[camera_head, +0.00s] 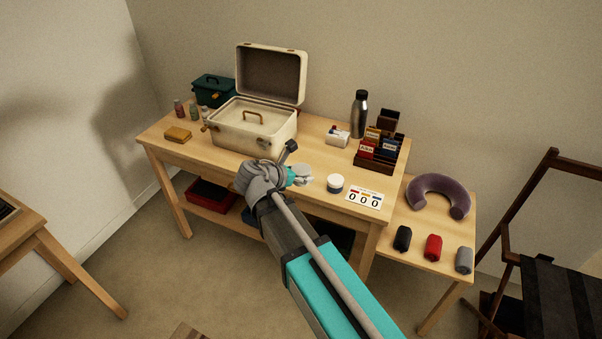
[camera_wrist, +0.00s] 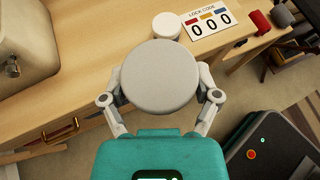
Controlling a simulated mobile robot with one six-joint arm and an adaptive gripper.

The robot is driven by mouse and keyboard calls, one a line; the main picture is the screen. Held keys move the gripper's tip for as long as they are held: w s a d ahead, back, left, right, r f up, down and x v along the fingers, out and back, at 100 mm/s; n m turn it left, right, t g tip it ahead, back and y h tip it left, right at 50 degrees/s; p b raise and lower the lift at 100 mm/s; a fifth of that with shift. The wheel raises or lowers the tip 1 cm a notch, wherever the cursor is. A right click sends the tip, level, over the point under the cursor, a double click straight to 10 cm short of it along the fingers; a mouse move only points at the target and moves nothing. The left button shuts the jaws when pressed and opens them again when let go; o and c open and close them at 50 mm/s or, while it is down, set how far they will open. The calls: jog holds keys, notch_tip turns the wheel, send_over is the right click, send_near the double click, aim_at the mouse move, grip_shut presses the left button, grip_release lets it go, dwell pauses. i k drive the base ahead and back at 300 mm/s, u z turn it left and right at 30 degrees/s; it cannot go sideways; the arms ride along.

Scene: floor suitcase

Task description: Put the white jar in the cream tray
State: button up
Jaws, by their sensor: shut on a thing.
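My gripper (camera_wrist: 160,88) is shut on a round white jar (camera_wrist: 158,75), seen from its flat top in the wrist view. In the head view the jar (camera_head: 303,173) is a pale shape at the fingers, partly hidden by my gripper (camera_head: 294,175), near the table's front edge. It looks held above the table; the gap is hard to judge. The cream tray (camera_head: 232,119), with a brass handle, appears to sit inside the open cream case (camera_head: 240,140), to the left and behind my gripper. The case's corner shows in the wrist view (camera_wrist: 25,45).
A second white-lidded jar (camera_head: 336,183) with a dark band stands right of my gripper, beside the lock code card (camera_head: 364,198). A bottle (camera_head: 359,115), dark organizer (camera_head: 375,163) and small white box (camera_head: 337,138) stand behind. The raised lid (camera_head: 272,73) is behind the tray.

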aim_at(253, 117)
jog(key=k, duration=0.65)
jog(key=z, duration=0.35)
jog(key=i, duration=1.55)
jog(key=u, duration=0.45)
